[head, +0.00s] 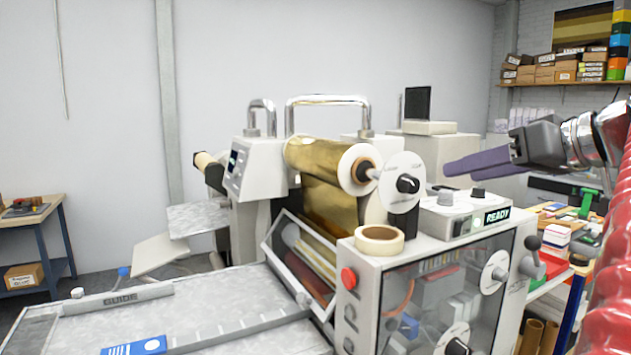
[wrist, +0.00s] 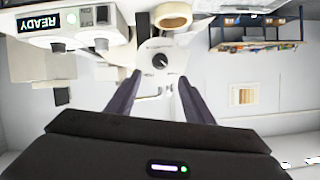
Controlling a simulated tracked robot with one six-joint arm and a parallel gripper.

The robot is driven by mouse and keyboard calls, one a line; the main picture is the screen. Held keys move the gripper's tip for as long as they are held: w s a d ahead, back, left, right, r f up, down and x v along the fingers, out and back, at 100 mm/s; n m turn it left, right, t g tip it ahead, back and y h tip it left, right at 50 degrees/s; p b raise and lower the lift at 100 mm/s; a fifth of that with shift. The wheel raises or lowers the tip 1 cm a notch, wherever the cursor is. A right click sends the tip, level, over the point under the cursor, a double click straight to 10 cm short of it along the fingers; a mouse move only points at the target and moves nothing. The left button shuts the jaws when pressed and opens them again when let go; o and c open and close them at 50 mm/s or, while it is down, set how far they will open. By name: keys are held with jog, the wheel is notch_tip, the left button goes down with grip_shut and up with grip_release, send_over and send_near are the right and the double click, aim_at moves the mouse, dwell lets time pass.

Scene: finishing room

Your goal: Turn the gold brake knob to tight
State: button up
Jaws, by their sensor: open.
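The brake knob (head: 407,184) is a small black knob on a round white dial at the near end of the gold foil roll (head: 320,160). In the wrist view, which is upside down, the knob (wrist: 160,60) and its dial show between and beyond my fingertips. The dial's lettering is too small to read, so I cannot tell the setting. My gripper (head: 449,170) has purple fingers, held apart and empty. It is to the right of the knob, pointing toward it and not touching it. The gripper (wrist: 159,77) is roughly lined up with the dial.
A tape roll (head: 380,239) lies on the machine top below the dial. A control box with a READY display (head: 497,215) and small knobs stands below my gripper. A chrome handle (head: 328,100) rises behind the foil roll. The space between my fingers and the dial looks clear.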

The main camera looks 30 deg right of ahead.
aim_at(415, 185)
jog(key=x, duration=1.2)
jog(key=shift+w+f, duration=0.15)
jog(key=shift+w, duration=0.15)
jog(key=shift+c, duration=0.2)
jog(key=c, duration=1)
